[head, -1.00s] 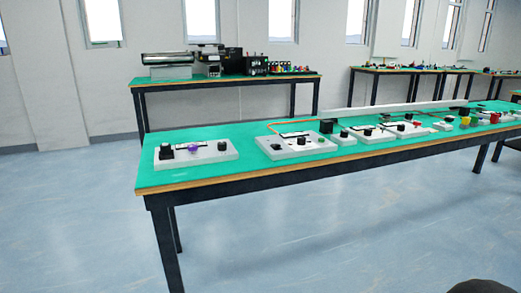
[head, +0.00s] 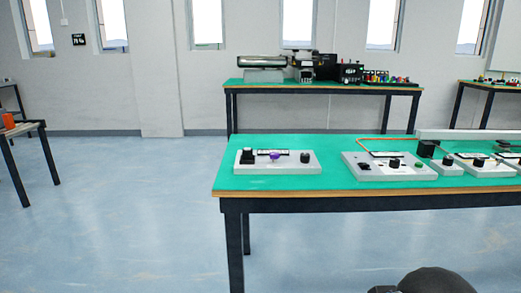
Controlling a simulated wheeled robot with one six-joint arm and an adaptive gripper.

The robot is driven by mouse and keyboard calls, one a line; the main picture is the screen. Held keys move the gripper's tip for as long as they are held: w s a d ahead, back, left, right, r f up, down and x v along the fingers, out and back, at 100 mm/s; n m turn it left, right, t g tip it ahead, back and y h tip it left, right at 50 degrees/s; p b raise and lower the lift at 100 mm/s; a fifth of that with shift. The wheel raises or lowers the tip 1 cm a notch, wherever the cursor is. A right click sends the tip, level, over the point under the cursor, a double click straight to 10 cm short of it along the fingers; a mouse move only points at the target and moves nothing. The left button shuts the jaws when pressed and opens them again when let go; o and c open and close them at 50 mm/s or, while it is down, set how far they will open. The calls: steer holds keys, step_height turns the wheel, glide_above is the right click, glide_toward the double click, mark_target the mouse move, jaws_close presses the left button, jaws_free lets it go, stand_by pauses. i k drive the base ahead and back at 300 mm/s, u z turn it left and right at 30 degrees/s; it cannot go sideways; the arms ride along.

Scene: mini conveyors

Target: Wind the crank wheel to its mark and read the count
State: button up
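I cannot make out a crank wheel, its mark or a count display for certain at this distance. A grey panel (head: 312,168) lies at the left end of the near green-topped table. It carries a small purple part (head: 274,155), a black block (head: 247,156), a black knob (head: 305,157) and a dark strip at its back. A second, larger grey panel (head: 382,176) with dark knobs and a green button lies to its right. A dark rounded shape at the bottom edge looks like part of my arm. My gripper's fingers do not show.
The near table (head: 226,179) carries more panels to the right. A back table (head: 236,82) holds a silver cylinder machine (head: 262,62) and small coloured items. Another table (head: 22,128) with an orange item stands at far left. The blue floor left of the near table is clear.

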mark_target(304, 158)
steer(key=u, duration=0.1)
steer(key=i, duration=1.2)
steer(key=z, duration=0.55)
